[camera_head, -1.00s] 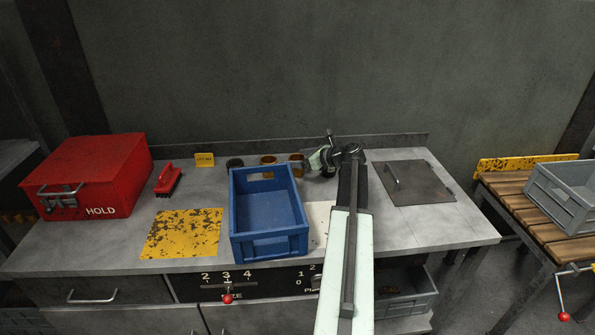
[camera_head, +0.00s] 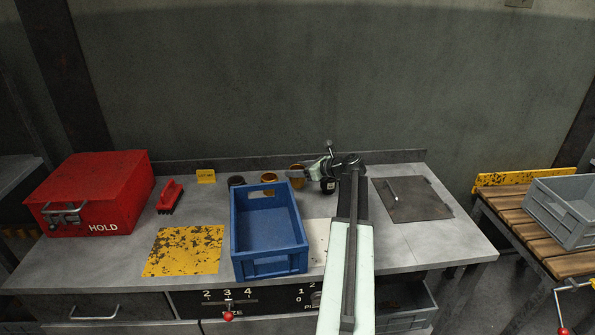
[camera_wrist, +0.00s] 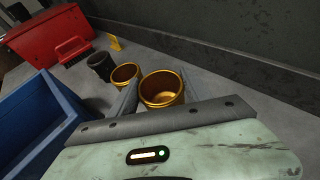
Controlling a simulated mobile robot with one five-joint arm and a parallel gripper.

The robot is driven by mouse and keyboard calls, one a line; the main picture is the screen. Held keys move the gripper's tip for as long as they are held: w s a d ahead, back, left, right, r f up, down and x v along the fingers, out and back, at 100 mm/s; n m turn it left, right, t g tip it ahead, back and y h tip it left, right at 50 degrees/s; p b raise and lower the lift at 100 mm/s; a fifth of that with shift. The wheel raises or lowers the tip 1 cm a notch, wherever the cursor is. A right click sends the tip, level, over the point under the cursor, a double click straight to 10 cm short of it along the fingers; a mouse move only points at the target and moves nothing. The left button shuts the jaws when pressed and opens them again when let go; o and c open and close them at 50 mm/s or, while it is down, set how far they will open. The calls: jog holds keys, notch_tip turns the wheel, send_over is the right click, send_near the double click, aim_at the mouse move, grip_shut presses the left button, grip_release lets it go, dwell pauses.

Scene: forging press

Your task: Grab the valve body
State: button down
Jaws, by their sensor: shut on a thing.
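The valve body (camera_wrist: 162,88) appears as a golden, hollow, cup-shaped part between my gripper's fingers in the wrist view. It also shows at the back of the bench in the head view (camera_head: 297,180). My gripper (camera_wrist: 158,96) is shut on it, one finger on each side. The part is roughly upright, its open mouth facing up. Its underside is hidden, so I cannot tell clearly how far it is from the bench top. A second golden cup-shaped part (camera_wrist: 125,74) and a dark one (camera_wrist: 100,66) stand in a row to its left, apart from it.
A blue crate (camera_head: 270,265) stands in front of the row. A red HOLD box (camera_head: 95,195), red brush (camera_head: 169,195) and yellow worn plate (camera_head: 183,251) lie left. A dark plate with a handle (camera_head: 420,205) lies right. The wall is close behind.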

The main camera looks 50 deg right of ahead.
jog(key=s+d+r+p, duration=0.1)
jog(key=s+r, duration=0.1)
jog(key=s, duration=1.4)
jog(key=shift+d+r, duration=0.15)
jog(key=shift+d, duration=0.05)
